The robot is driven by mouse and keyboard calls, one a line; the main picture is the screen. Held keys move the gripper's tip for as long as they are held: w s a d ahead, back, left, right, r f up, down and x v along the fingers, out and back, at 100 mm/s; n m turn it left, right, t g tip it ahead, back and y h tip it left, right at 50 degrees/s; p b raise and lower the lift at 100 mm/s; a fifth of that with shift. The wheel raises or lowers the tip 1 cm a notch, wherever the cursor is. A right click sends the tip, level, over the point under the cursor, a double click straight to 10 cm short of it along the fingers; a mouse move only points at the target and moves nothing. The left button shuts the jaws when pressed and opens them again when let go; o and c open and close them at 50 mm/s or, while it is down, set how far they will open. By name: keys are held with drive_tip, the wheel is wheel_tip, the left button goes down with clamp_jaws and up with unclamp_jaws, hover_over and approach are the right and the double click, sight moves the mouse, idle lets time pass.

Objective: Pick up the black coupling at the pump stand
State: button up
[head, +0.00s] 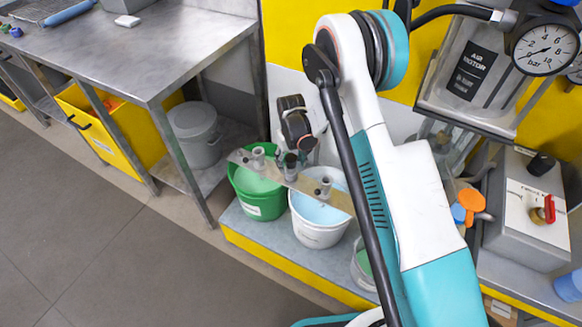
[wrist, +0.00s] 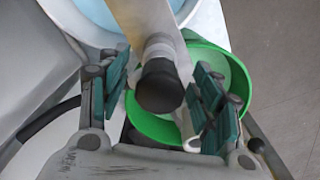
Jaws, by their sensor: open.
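The black coupling (wrist: 160,86) shows in the wrist view as a dark round-ended cylinder on a grey stub. The stub rises from a flat metal bar (wrist: 142,16). My gripper (wrist: 163,78) is open, with one teal-padded finger on each side of the coupling in the picture. Gaps show between the coupling and both fingers, and it is not gripped. In the head view my gripper (head: 297,128) is dark and small above the bar's middle. The coupling is hard to make out there.
The bar lies across a green bucket (head: 258,190) and a white bucket (head: 318,217) of pale blue liquid. A steel table (head: 140,55) is at left; a pressure gauge (head: 545,47) is at right. The floor is clear.

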drive_tip(key=shift+c, duration=0.5)
clamp_jaws()
drive_tip(key=shift+r, duration=0.15)
wheel_tip(320, 180, up, 20)
drive_tip(key=p, duration=0.7)
